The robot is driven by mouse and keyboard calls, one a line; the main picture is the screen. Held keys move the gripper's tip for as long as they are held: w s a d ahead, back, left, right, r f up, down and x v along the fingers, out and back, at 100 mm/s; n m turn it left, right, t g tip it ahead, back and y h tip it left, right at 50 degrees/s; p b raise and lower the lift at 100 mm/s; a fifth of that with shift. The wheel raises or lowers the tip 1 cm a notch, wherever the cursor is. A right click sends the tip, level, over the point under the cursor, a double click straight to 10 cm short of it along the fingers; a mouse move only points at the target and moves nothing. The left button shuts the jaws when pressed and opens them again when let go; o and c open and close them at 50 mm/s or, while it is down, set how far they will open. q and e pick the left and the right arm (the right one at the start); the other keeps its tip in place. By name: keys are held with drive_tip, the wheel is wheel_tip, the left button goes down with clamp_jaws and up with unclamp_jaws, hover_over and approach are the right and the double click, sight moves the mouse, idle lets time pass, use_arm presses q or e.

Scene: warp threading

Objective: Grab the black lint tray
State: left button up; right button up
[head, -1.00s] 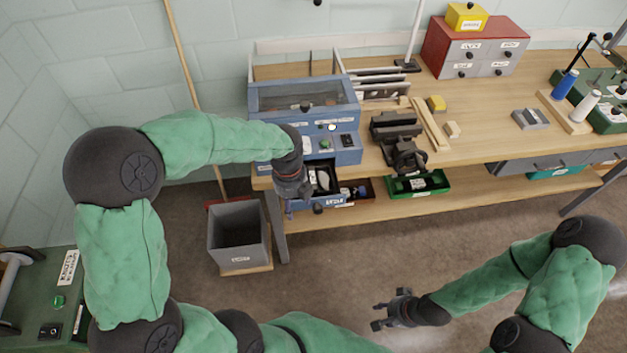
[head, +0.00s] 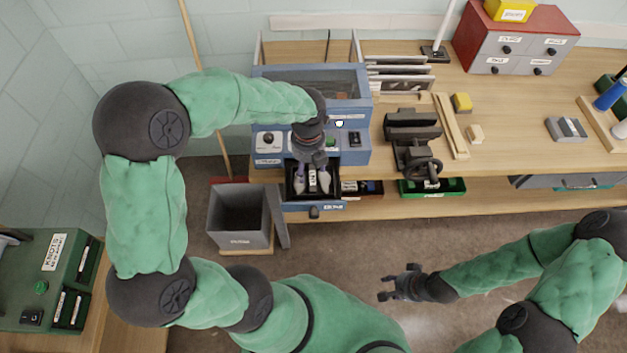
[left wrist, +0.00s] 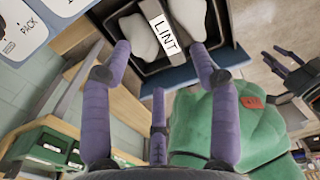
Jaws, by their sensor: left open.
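The black lint tray (head: 298,190) sits in the pulled-out drawer of the blue machine (head: 350,150). In the left wrist view the tray (left wrist: 152,66) has a white "LINT" label on a bar across its middle and pale lint on both sides. My left gripper (head: 312,186) is open, pointing down over the tray. In the left wrist view its purple fingers (left wrist: 162,60) are spread on either side of the label, close to the tray's near edge; I cannot tell whether they touch it. My right gripper (head: 388,284) is empty, away over the floor, its fingers apart.
A grey bin (head: 238,217) stands on the floor left of the bench leg. A green tray (head: 440,188) and a dark red tray (head: 368,187) lie on the lower shelf. A black vise (head: 415,150) stands on the bench right of the machine.

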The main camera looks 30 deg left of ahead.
sight(310, 178)
use_arm(q)
drive_tip(key=f, duration=0.2)
drive_tip(key=shift+w+f, duration=0.25)
drive_tip(key=shift+f, duration=0.1)
drive_tip(key=shift+d+f+b, duration=0.1)
drive_tip(key=shift+f+b, duration=1.1)
drive_tip(key=shift+f, duration=1.45)
clamp_jaws()
